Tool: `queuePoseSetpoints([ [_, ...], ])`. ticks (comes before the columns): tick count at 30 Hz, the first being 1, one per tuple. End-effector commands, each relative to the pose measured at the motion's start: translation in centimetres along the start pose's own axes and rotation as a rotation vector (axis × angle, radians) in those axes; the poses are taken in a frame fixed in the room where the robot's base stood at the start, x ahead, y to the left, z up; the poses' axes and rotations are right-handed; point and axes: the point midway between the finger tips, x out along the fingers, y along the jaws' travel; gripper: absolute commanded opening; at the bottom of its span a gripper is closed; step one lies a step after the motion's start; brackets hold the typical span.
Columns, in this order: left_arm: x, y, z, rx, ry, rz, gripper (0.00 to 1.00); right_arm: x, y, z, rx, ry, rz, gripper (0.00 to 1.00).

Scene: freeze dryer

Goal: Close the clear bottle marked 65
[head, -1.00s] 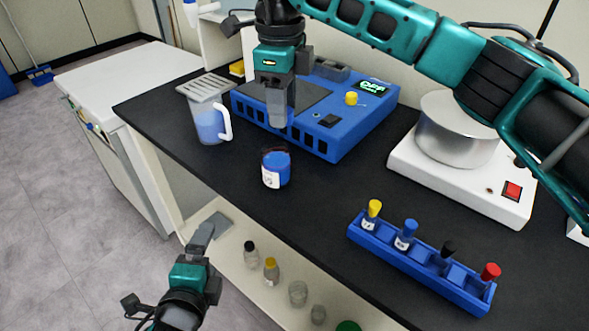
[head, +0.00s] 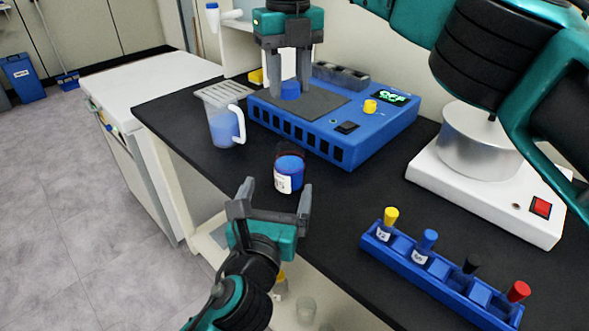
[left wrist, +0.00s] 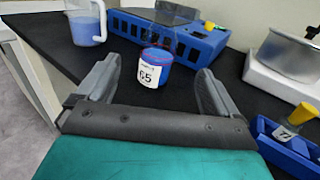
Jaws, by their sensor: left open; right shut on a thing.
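The clear bottle (head: 290,175) stands upright on the black bench with blue contents and a white label. The left wrist view shows the bottle (left wrist: 154,72) with 65 on its label. No cap shows on it. My left gripper (head: 275,194) is open and empty just in front of the bottle; in the left wrist view the bottle appears between its fingers, apart from both. My right gripper (head: 290,82) is shut on a blue cap (head: 290,91) and points down, over or near the blue device behind the bottle.
A blue device (head: 345,135) with a yellow knob stands behind the bottle. A jug (head: 226,128) is at left. A white hotplate (head: 480,195) with a metal pot and a blue rack (head: 435,278) of capped tubes are at right.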

Motion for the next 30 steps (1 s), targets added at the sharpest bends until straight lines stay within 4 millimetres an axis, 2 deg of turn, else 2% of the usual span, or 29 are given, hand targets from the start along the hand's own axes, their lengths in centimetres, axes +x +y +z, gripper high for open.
queuePoseSetpoints([
  [10, 0.0, 0.0, 0.0, 0.003, -0.001, 0.000, 0.94, 0.0, 0.0, 0.0, 0.001, 0.000, 0.000, 0.12],
  [14, 0.7, 0.0, 0.0, 0.003, -0.001, 0.001, 0.94, 0.0, 0.0, 0.0, 0.001, 0.000, 0.000, 0.12],
  [17, 1.9, 0.0, 0.1, 0.003, -0.002, 0.000, 0.94, 0.0, 0.0, 0.0, 0.001, 0.000, 0.000, 0.12],
  [30, 9.8, 0.0, 0.1, 0.001, 0.000, 0.000, 0.94, 0.0, 0.0, 0.0, 0.001, 0.000, 0.000, 0.12],
])
